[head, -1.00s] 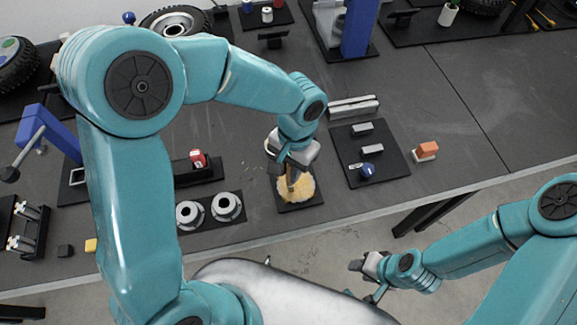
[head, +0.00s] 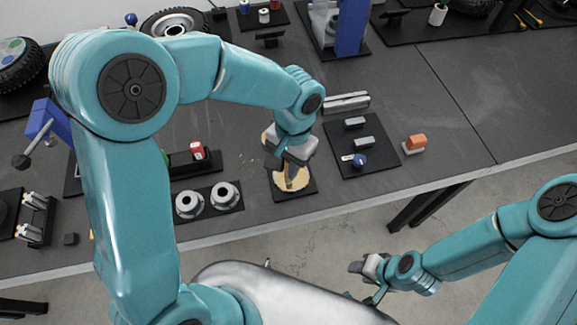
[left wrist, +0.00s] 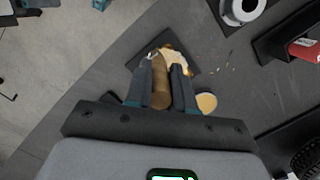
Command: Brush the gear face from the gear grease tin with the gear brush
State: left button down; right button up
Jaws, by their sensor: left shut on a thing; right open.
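A round pale-yellow gear face (head: 281,183) lies on a dark square plate at the table's front edge. It also shows in the left wrist view (left wrist: 179,59). My left gripper (head: 291,164) is shut on the gear brush, whose brown handle (left wrist: 160,88) shows between the fingers. The brush points down over the gear face; its tip is partly hidden, and I cannot tell whether it touches. A small round tin with cream-coloured contents (left wrist: 206,102), seemingly the grease tin, stands beside the left fingers. In the head view the arm mostly hides it. My right gripper (head: 360,267) is open and empty, off the table's front.
Two grey flanged parts (head: 189,204) sit on a dark plate to the left. A dark tray with small grey blocks and a blue-knobbed part (head: 360,160) lies to the right, near an orange block (head: 415,142).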

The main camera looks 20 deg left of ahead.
pick_arm(q)
jog(key=shift+r+p, duration=0.35)
jog(key=shift+r, duration=0.3)
jog(key=shift+w+a+r+p, duration=0.15)
jog(key=shift+r+p, duration=0.45)
jog(key=shift+r, duration=0.4)
jog(key=shift+s+r+p, duration=0.2)
jog(key=shift+r+p, duration=0.7)
jog(key=shift+r, duration=0.05)
jog(key=shift+w+f, duration=0.1)
jog(key=shift+w, duration=0.05)
